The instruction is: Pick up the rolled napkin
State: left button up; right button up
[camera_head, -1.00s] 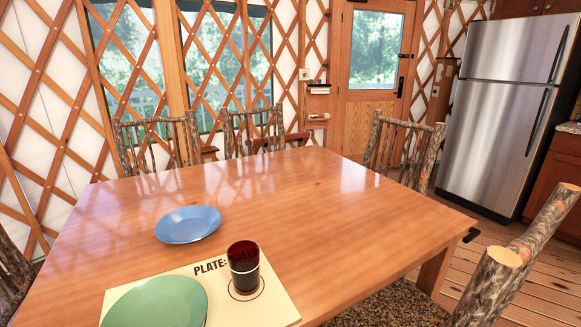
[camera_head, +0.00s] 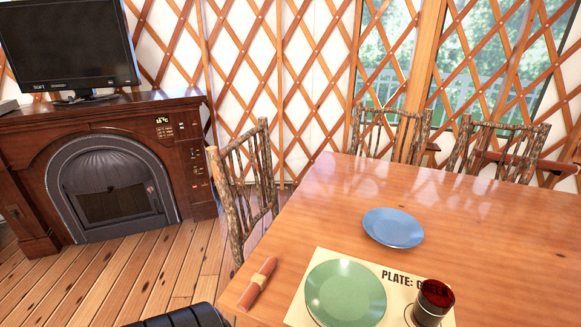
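The rolled napkin (camera_head: 257,283) is a reddish-brown roll with a tan band around its middle. It lies on the wooden table (camera_head: 480,225) near the table's left front edge, to the left of the placemat. No gripper fingers show in the view. A dark rounded part, probably of my own arm, shows at the bottom edge left of the table, below the napkin. Nothing covers the napkin.
A cream placemat (camera_head: 300,311) holds a green plate (camera_head: 345,293) and a dark red cup (camera_head: 433,301). A blue plate (camera_head: 393,228) lies behind them. A log chair (camera_head: 243,190) stands at the table's left side. A fireplace (camera_head: 110,190) is farther left.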

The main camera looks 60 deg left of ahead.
aim_at(259, 281)
jog(key=u, duration=1.95)
